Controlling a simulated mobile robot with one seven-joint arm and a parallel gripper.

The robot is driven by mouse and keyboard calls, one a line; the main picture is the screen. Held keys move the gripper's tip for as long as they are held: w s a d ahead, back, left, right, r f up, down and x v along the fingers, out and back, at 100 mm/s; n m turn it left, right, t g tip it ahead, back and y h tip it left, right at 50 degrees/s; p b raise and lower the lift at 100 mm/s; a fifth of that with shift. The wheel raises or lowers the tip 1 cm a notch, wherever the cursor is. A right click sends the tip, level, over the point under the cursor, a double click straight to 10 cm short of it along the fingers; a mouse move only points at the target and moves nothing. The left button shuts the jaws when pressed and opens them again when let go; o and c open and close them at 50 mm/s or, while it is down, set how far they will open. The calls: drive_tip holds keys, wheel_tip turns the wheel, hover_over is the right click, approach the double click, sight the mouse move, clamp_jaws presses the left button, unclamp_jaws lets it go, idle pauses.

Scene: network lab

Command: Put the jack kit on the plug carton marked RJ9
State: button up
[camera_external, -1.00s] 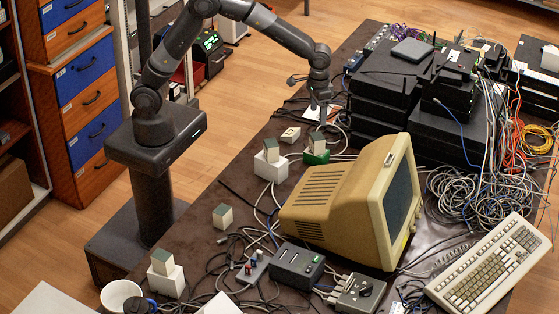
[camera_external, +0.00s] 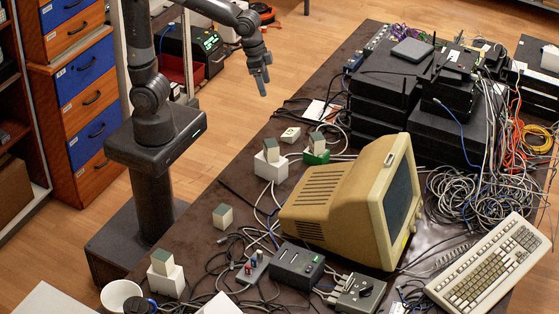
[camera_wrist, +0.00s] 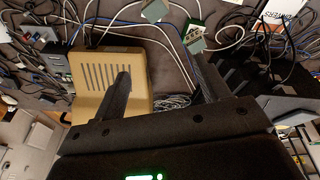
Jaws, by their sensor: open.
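My gripper (camera_external: 262,82) hangs empty and open left of the table's far part; its two fingers stand wide apart in the wrist view (camera_wrist: 165,85). Small cream cubes with grey-green tops are on the table. One cube (camera_external: 272,149) sits on a white carton (camera_external: 270,168). Another cube (camera_external: 317,139) sits on a green-and-white carton (camera_external: 317,157). A third cube (camera_external: 222,216) stands alone on the tabletop. A fourth cube (camera_external: 161,262) sits on a white carton (camera_external: 168,281). I cannot read RJ9 or tell which piece is the jack kit.
A beige monitor (camera_external: 325,205) fills the table's middle. Stacked black network boxes (camera_external: 385,85) stand at the back right, with tangled cables (camera_external: 465,200) beside them. A small cream box (camera_external: 290,134) and a white printed card (camera_external: 318,111) lie near the far left edge.

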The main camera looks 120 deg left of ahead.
drive_tip(key=s+d+r+m+t, duration=0.1)
drive_tip(key=s+d+m, duration=0.3)
drive_tip(key=s, duration=1.2)
drive_tip(key=d+t, duration=0.1)
drive_tip(key=d, duration=0.2)
drive_tip(key=shift+d+m+t, duration=0.3)
drive_tip(key=shift+d+t, duration=0.05)
drive_tip(key=shift+t, duration=0.05)
